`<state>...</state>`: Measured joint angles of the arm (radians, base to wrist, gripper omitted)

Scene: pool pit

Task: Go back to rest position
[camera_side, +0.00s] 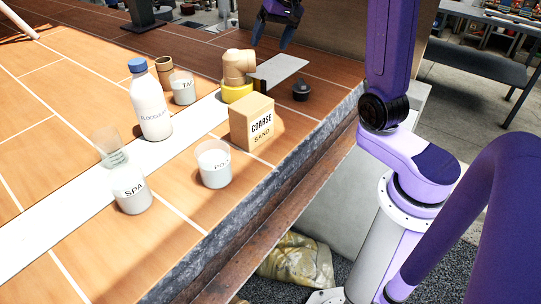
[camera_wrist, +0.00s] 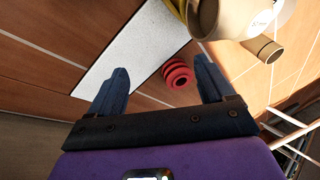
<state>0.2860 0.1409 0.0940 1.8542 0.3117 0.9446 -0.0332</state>
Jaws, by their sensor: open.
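My gripper (camera_side: 271,42) hangs open and empty above the far part of the tiled work surface in the side view, behind the tan pipe elbow (camera_side: 239,66). In the wrist view my gripper (camera_wrist: 161,82) shows two dark fingers spread wide. A red ribbed piece (camera_wrist: 178,74) appears between them, lying on the wooden-looking tiles below, with nothing held. The tan elbow also shows at the upper right of the wrist view (camera_wrist: 232,18). In the side view it stands on a yellow ring (camera_side: 237,93).
A white bottle (camera_side: 150,105), a cardboard sand box (camera_side: 252,122), a small dark knobbed piece (camera_side: 301,91) and cups labelled SPA (camera_side: 131,190), PDL (camera_side: 214,165) and TAB (camera_side: 183,89) stand on the surface. Its stone edge (camera_side: 290,150) drops off at the right.

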